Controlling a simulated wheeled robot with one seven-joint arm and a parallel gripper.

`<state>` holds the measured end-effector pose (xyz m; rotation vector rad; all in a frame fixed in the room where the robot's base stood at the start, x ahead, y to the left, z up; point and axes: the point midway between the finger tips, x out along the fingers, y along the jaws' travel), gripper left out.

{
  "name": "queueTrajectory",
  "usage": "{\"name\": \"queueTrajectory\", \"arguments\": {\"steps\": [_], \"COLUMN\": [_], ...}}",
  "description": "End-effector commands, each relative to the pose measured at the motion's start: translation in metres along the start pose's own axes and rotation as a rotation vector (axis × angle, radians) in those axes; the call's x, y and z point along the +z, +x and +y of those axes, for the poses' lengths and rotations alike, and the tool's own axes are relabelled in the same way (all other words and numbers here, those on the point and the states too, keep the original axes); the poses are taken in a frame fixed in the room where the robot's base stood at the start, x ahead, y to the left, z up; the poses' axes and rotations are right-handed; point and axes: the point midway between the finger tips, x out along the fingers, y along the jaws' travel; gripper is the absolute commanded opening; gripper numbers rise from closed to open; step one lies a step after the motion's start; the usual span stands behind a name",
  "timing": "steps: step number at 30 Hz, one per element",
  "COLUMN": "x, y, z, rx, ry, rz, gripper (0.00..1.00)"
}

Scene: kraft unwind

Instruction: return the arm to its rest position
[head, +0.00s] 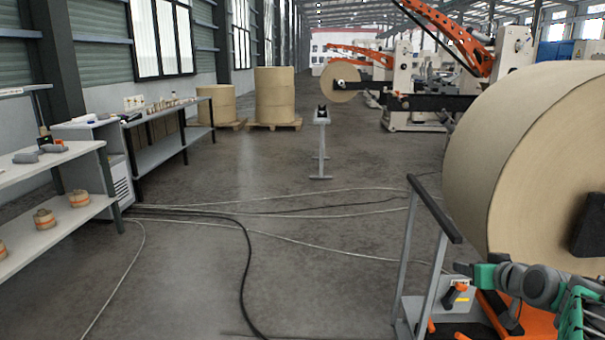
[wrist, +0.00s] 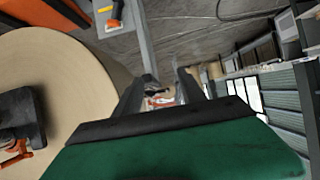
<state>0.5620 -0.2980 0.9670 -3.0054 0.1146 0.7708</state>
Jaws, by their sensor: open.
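My gripper (wrist: 165,77) shows in the wrist view with its two dark fingers apart. Nothing is held between them. Its green and black body fills the bottom of that view. In the head view my arm is folded at the lower right corner, in front of the large kraft paper roll; I cannot make out the fingers clearly there. The large roll (head: 535,150) fills the right side of the head view and also shows at the left of the wrist view (wrist: 65,75), apart from the fingers.
A grey rail frame (head: 432,215) stands left of the roll. Cables (head: 245,270) cross the open floor. A shelf bench (head: 60,205) with small rolls lines the left. The middle floor is otherwise clear.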

Motion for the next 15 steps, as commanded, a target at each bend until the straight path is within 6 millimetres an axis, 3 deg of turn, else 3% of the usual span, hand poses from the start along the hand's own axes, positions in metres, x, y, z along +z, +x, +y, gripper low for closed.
{"name": "queueTrajectory", "arguments": {"steps": [5,10,13,15], "x": [-0.003,0.007,0.02,0.034], "y": [-0.006,-0.025,-0.051,-0.082], "z": [-0.054,-0.122,-0.172,-0.211], "rx": [-0.038,-0.074,-0.093,-0.1], "ry": [-0.011,-0.024,-0.038,-0.051], "rz": [-0.098,-0.238,-0.35,-0.45], "gripper": [0.48,0.48,0.48,0.48]}}
